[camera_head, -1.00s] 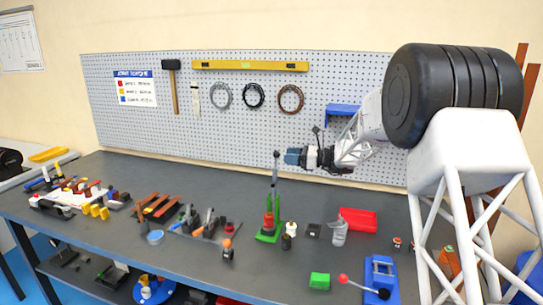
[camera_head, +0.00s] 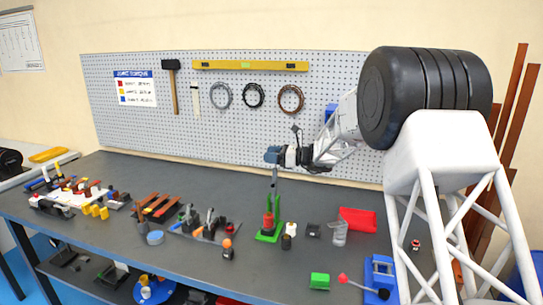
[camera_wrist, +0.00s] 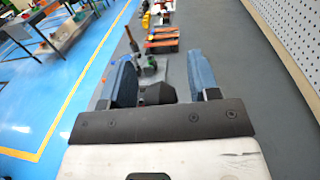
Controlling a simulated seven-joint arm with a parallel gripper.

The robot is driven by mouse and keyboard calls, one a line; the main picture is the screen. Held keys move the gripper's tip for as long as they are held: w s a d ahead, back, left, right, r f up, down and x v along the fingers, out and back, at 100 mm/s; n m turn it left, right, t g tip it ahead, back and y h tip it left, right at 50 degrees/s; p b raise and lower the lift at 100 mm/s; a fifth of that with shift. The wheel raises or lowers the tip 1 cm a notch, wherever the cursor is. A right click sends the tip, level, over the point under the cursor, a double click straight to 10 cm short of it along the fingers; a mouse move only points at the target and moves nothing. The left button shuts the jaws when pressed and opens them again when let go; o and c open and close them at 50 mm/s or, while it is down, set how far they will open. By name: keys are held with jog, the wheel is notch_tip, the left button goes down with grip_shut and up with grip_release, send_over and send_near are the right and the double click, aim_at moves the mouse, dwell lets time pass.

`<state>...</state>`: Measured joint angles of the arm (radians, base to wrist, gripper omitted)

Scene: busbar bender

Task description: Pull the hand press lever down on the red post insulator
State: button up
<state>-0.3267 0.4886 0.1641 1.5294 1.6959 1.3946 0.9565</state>
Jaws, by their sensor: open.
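The hand press has a green base (camera_head: 270,237) on the bench, with a red post insulator (camera_head: 268,220) standing in it. Its lever (camera_head: 274,180) stands nearly upright above the insulator. My gripper (camera_head: 272,156) is open at the lever's top end and covers that end in the head view. In the wrist view the two blue fingers (camera_wrist: 163,82) stand apart, with a dark blocky piece (camera_wrist: 155,93) between them. It looks like the lever's grip; I cannot tell whether either finger touches it.
A black clamp fixture (camera_head: 208,222) stands left of the press. Small white and dark parts, a clear container (camera_head: 339,232) and a red bin (camera_head: 358,219) lie to its right. A blue device with a red-knobbed lever (camera_head: 380,275) is near the front edge. The pegboard (camera_head: 240,125) rises behind.

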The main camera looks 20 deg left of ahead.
grip_shut()
jog(key=shift+s, duration=0.15)
